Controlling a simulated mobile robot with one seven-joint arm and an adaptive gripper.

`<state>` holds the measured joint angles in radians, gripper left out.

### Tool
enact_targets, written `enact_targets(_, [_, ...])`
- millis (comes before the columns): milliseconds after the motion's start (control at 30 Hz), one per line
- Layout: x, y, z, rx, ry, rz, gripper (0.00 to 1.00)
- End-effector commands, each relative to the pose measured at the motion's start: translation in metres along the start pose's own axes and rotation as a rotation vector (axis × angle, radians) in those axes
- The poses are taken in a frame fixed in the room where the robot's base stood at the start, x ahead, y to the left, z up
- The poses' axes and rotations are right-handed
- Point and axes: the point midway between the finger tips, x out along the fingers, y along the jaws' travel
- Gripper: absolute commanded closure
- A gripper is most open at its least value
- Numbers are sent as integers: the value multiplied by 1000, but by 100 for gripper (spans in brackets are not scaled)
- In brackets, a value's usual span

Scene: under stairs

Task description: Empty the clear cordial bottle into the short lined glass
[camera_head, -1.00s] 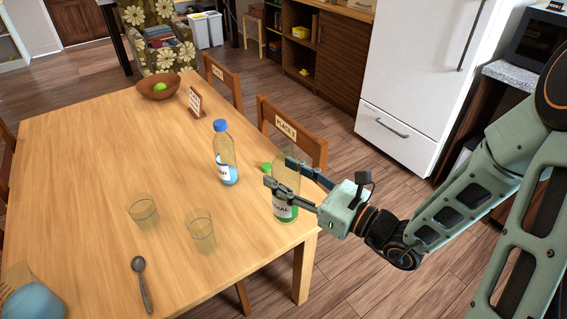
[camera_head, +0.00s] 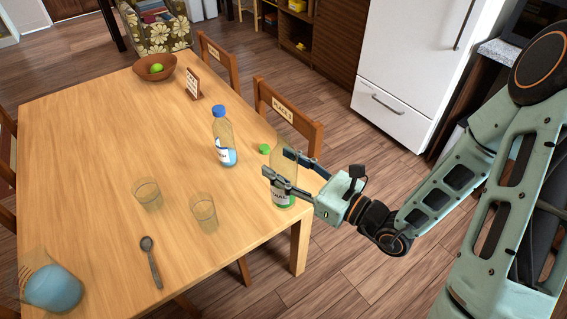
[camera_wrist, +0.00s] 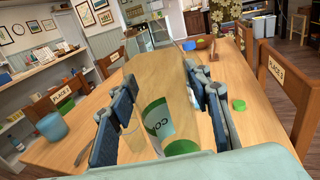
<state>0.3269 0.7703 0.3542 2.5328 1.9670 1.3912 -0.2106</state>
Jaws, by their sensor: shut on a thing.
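The clear cordial bottle (camera_head: 284,196) has a green and white label and stands upright at the table's near right edge. My gripper (camera_head: 277,173) is shut on its body from the right. In the wrist view the bottle (camera_wrist: 158,105) sits between the two finger pads (camera_wrist: 165,112), its label facing me. How much liquid it holds is unclear. Two empty-looking clear glasses stand to the left: a shorter-looking one (camera_head: 147,194) and a taller-looking one (camera_head: 204,213) nearer the bottle. Their markings are too faint to tell which is lined.
A blue-capped bottle (camera_head: 223,140) with blue liquid stands behind the glasses. A green cap (camera_head: 264,149) lies near the cordial bottle. A spoon (camera_head: 151,263), a jug of blue liquid (camera_head: 52,287), a sign (camera_head: 193,84) and a wooden bowl (camera_head: 147,73) are also on the table. The left middle is clear.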

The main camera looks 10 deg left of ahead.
Motion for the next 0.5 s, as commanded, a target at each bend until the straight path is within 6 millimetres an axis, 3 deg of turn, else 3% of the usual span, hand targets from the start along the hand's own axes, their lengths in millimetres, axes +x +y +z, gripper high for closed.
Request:
enact_targets(33, [0,0,0,0,-1,0,66])
enact_targets(333, [0,0,0,0,-1,0,99])
enact_targets(500, [0,0,0,0,-1,0,100])
